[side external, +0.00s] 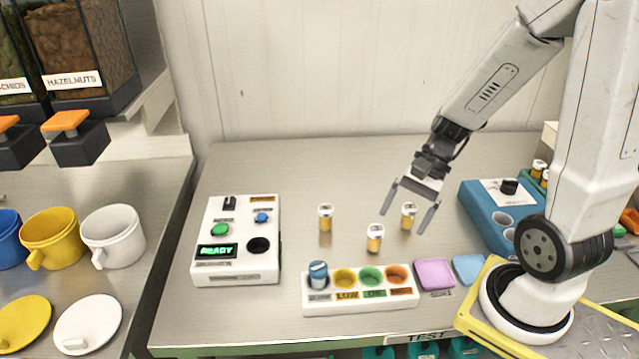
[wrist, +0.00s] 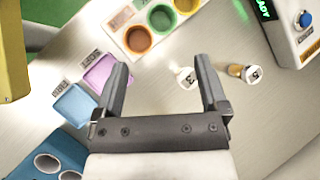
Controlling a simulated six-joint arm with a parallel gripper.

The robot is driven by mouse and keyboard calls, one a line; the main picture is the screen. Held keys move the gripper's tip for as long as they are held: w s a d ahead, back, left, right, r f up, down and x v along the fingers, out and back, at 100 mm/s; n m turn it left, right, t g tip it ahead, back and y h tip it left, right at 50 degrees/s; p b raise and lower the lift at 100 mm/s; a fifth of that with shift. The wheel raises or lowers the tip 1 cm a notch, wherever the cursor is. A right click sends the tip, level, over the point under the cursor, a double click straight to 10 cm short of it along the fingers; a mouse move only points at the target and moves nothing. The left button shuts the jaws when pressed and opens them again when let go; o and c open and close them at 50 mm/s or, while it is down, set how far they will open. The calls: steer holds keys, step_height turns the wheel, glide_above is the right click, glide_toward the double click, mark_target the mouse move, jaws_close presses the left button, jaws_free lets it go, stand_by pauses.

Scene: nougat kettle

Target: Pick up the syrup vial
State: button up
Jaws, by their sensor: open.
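Three amber vials with white caps stand upright on the steel bench in the side view: a left one (side external: 325,218), a front one (side external: 374,239) and a right one (side external: 408,216). I cannot tell which is the syrup vial. My gripper (side external: 406,215) is open and empty, pointing down, its fingers appearing on either side of the right vial; whether it is at vial height is unclear. In the wrist view, my gripper (wrist: 160,67) is open, with one white-capped vial (wrist: 186,78) near its right finger and another vial (wrist: 240,71) beyond that finger. I cannot match these to the side view.
A white READY device (side external: 237,240) stands left. Pink (side external: 434,274) and blue (side external: 468,269) pads and a blue box (side external: 485,218) lie right. The bench behind the vials is clear.

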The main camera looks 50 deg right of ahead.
steer(key=w+d+r+m+t+y, duration=0.3)
steer(key=d+m+t, duration=0.4)
steer(key=m, duration=0.4)
steer(key=t, duration=0.1)
glide_toward(369, 234)
steer(key=shift+w+a+f, duration=0.2)
steer(key=shift+w+f, duration=0.25)
steer(key=shift+f, duration=0.1)
steer(key=shift+w+a+f, duration=0.25)
steer(key=shift+w+f, duration=0.2)
steer(key=shift+f, duration=0.05)
steer(key=shift+x, duration=1.35)
steer(key=shift+a, duration=0.1)
steer(key=shift+r+x, duration=0.15)
steer(key=shift+x, duration=1.1)
steer(key=shift+r+x, duration=0.1)
steer(key=shift+x, duration=1.15)
steer(key=shift+a, duration=0.1)
